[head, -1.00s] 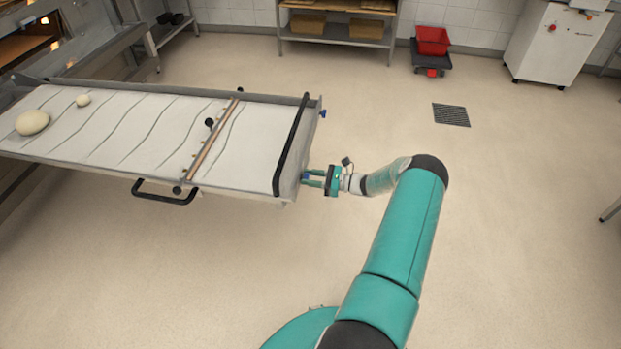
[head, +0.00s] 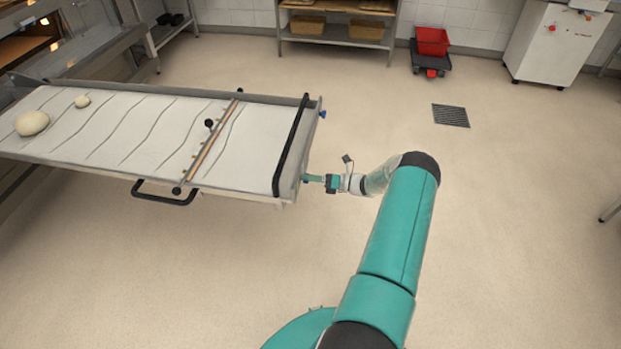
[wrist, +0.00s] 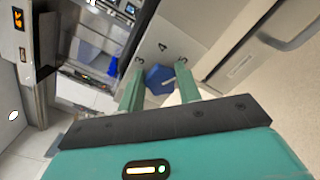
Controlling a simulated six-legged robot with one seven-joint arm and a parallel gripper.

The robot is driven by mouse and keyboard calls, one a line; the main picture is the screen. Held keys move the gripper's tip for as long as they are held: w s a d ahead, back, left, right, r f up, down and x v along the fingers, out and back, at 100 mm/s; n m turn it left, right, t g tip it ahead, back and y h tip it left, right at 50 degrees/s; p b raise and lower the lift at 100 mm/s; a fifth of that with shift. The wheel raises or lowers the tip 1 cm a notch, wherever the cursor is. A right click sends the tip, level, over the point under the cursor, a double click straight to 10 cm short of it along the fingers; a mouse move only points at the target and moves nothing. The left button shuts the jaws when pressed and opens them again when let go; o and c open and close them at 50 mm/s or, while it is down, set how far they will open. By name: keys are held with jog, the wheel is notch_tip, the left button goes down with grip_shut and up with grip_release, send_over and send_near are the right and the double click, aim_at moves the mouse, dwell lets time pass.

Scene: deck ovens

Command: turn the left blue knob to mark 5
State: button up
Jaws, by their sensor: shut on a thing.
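The near blue knob (head: 304,181) sits on the right end face of the long loader table, at its lower corner in the head view. In the wrist view the blue knob (wrist: 159,78) lies between the two green fingers of my gripper (wrist: 160,85). My gripper (head: 316,180) is shut on it. The marks 3, 4 and 5 show on the grey plate (wrist: 172,32) around the knob, with 4 above it and 3 and 5 near the fingertips. A pale pointer line on the knob is too small to read surely.
Another blue knob (head: 323,114) is at the far corner of the same end. A black bar (head: 291,145) runs across the table end, and a black handle (head: 163,193) juts from the near side. Dough balls (head: 32,123) lie at the left. Floor around my arm is clear.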

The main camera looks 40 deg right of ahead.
jog(key=shift+m, duration=0.4)
jog(key=o, duration=1)
jog(key=shift+s+d, duration=0.1)
jog(key=v, duration=1.3)
jog(key=shift+s+d, duration=0.15)
jog(key=shift+s, duration=0.05)
